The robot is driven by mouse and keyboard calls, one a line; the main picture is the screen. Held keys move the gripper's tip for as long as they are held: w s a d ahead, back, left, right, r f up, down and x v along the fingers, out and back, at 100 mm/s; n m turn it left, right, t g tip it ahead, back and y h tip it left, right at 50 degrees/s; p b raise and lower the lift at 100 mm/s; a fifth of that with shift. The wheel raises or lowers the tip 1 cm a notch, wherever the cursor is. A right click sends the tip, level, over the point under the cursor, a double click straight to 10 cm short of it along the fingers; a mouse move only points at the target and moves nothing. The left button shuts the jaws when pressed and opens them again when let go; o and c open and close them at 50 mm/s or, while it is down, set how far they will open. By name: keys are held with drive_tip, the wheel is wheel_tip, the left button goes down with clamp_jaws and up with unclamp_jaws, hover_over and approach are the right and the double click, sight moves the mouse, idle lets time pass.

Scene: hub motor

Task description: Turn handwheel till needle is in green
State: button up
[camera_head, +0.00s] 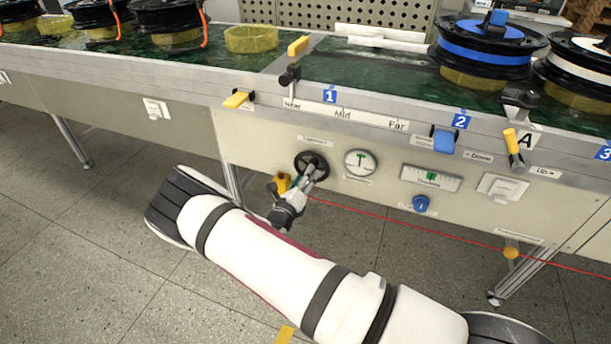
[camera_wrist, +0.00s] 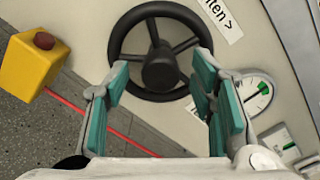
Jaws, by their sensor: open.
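The black spoked handwheel (camera_head: 307,157) is on the front panel below the conveyor. In the wrist view the handwheel (camera_wrist: 160,69) faces me with its hub near the middle. My gripper (camera_head: 311,174) is in front of the wheel. In the wrist view my gripper (camera_wrist: 160,80) is open, its teal-padded fingers on either side of the hub, overlapping the lower rim. I cannot tell if they touch it. The round white gauge (camera_head: 360,163) is right of the wheel and shows a green mark. It also shows in the wrist view (camera_wrist: 255,96). The needle's exact position is too small to tell.
A yellow box with a red button (camera_wrist: 35,65) is left of the wheel. A red cord (camera_head: 400,217) runs across below the panel. A rectangular meter (camera_head: 432,178) and a blue knob (camera_head: 420,203) are farther right. Yellow-handled levers (camera_head: 238,99) stick out along the conveyor edge.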

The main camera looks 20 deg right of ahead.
drive_tip(key=v, duration=1)
drive_tip(key=shift+s+a, duration=0.15)
